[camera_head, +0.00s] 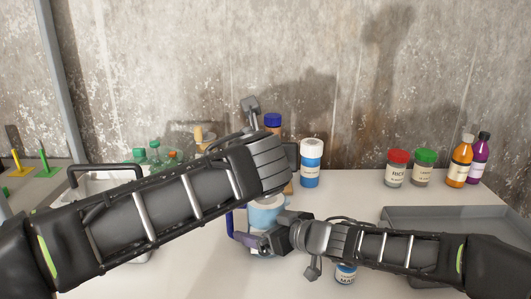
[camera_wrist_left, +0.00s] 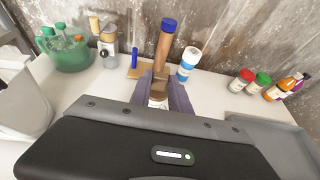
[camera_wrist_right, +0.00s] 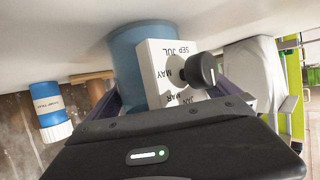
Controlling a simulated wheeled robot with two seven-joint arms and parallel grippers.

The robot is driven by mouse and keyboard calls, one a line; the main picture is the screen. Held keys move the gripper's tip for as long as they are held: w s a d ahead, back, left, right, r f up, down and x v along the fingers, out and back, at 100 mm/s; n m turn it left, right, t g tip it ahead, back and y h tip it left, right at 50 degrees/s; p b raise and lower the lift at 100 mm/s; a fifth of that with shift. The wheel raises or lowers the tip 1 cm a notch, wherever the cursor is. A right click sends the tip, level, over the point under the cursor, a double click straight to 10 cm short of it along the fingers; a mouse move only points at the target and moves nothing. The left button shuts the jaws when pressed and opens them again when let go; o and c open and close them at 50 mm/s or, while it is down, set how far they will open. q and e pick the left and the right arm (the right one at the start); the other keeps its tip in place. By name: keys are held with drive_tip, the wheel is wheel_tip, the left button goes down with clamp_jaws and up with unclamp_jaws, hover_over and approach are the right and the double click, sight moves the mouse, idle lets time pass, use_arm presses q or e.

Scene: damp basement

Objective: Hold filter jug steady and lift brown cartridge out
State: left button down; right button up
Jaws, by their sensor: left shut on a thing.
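The light blue filter jug (camera_head: 267,213) stands on the table, partly hidden by both my arms. In the right wrist view its blue body (camera_wrist_right: 140,60) shows beside a white block of month names with a dark knob. My right gripper (camera_head: 262,241) is low at the jug, its fingers wide apart on either side; whether they press on it I cannot tell. My left gripper (camera_wrist_left: 160,92) is shut on the brown cartridge (camera_wrist_left: 159,88), which has a pale label. In the head view my left wrist hides most of the cartridge. Whether the cartridge is clear of the jug is hidden.
A blue bottle with a white cap (camera_head: 311,163) and a blue-capped brown bottle (camera_wrist_left: 166,45) stand behind. Red-lidded (camera_head: 397,168) and green-lidded (camera_head: 423,168) jars and orange (camera_head: 460,160) and purple bottles stand right. A grey tray (camera_head: 470,219) lies at right, a white bin (camera_head: 92,181) at left.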

drive_tip(key=v, duration=1.2)
idle(0.3)
